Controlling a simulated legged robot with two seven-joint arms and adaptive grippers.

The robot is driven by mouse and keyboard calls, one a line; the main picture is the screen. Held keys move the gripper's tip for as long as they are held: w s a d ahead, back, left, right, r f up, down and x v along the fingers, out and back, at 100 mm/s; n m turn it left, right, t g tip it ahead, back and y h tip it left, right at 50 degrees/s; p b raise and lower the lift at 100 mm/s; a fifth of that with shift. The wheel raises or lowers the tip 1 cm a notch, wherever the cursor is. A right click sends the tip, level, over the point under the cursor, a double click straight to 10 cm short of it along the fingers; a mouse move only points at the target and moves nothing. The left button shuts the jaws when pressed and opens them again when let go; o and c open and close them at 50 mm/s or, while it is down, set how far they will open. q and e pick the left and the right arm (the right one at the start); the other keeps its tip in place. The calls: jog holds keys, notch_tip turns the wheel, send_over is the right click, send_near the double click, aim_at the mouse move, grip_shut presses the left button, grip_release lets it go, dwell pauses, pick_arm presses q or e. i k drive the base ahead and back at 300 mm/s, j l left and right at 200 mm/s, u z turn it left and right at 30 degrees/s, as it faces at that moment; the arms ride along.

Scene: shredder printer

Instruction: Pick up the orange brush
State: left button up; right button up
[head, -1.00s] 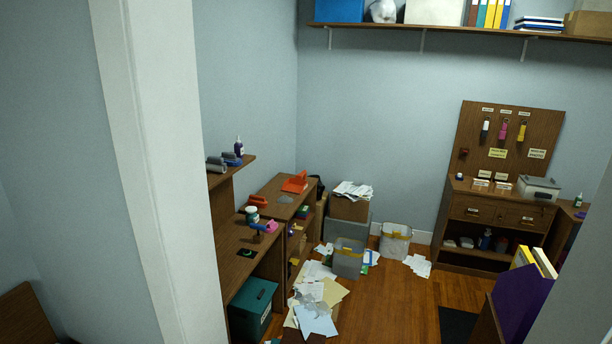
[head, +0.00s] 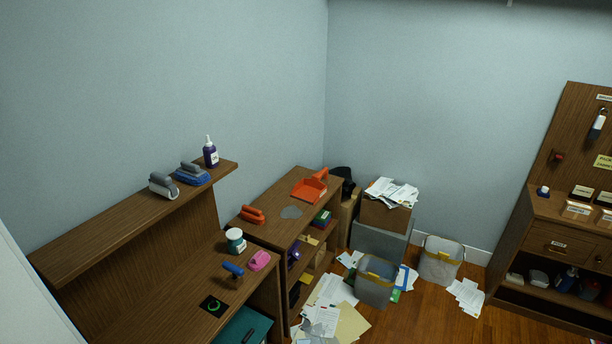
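The orange brush (head: 252,215) lies on top of the low brown shelf unit (head: 280,238), near its left end by the wall. It is small in the head view, and its bristles cannot be made out. Neither of my grippers shows in the head view.
A desk in front bears a blue-handled tool (head: 233,269), a pink object (head: 259,261) and a white-and-green jar (head: 235,240). Its raised shelf (head: 120,222) holds a purple bottle (head: 210,153). Bins (head: 375,282) and scattered papers (head: 335,302) crowd the floor at right.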

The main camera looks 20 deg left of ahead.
aim_at(255, 216)
jog(key=i+l+u, duration=0.1)
jog(key=i+u, duration=0.3)
jog(key=i+l+u, duration=0.15)
jog(key=i+u, duration=0.15)
jog(key=u, duration=0.15)
jog(key=i+l+u, duration=0.55)
jog(key=l+u, duration=0.15)
jog(key=u, duration=0.15)
jog(key=i+l+u, duration=0.15)
jog(key=l+u, duration=0.25)
